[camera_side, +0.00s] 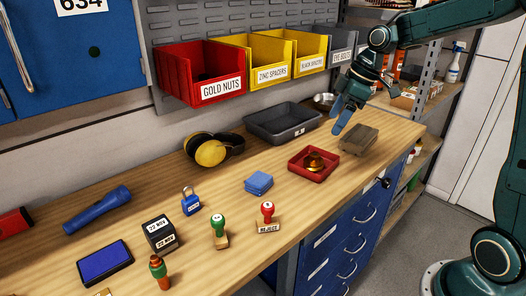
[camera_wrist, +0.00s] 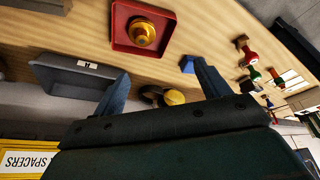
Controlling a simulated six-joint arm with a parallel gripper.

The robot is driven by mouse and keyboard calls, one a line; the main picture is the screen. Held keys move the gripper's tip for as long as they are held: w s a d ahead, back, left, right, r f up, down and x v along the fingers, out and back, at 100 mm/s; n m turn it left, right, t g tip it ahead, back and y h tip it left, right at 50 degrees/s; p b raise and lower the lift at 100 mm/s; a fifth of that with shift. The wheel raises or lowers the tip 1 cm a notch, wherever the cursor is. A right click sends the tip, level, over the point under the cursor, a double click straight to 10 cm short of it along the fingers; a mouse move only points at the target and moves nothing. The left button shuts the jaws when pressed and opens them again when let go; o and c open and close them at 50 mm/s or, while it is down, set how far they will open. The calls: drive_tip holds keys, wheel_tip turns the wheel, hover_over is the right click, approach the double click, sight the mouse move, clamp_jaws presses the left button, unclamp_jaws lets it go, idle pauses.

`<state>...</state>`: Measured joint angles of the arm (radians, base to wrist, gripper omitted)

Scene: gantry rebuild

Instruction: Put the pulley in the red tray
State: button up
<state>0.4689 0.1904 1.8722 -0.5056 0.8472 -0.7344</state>
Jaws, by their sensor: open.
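The red tray (camera_side: 294,172) lies on the wooden bench near its right end. A gold, stepped round piece, which looks like the pulley (camera_side: 314,160), sits inside it. In the wrist view the pulley (camera_wrist: 142,34) rests on the floor of the red tray (camera_wrist: 119,34), near the middle and clear of the walls. My gripper (camera_side: 342,124) is above the bench, up and to the right of the tray in the side view. Its blue fingers are apart with nothing between them, and they show in the wrist view (camera_wrist: 163,84) too.
Labelled bins (camera_side: 203,75) hang above.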

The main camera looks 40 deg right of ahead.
drive_tip(key=s+a+r+m+h, duration=0.25)
drive_tip(key=s+a+r, duration=0.25)
drive_tip(key=s+a, duration=0.4)
drive_tip(key=s+a+f+m+t, duration=0.1)
drive_tip(key=s+m, duration=0.4)
drive_tip(key=s, duration=0.9)
drive_tip(key=shift+a+f+t, duration=0.15)
drive_tip(key=shift+f+t, duration=0.1)
drive_tip(key=shift+t, duration=0.35)
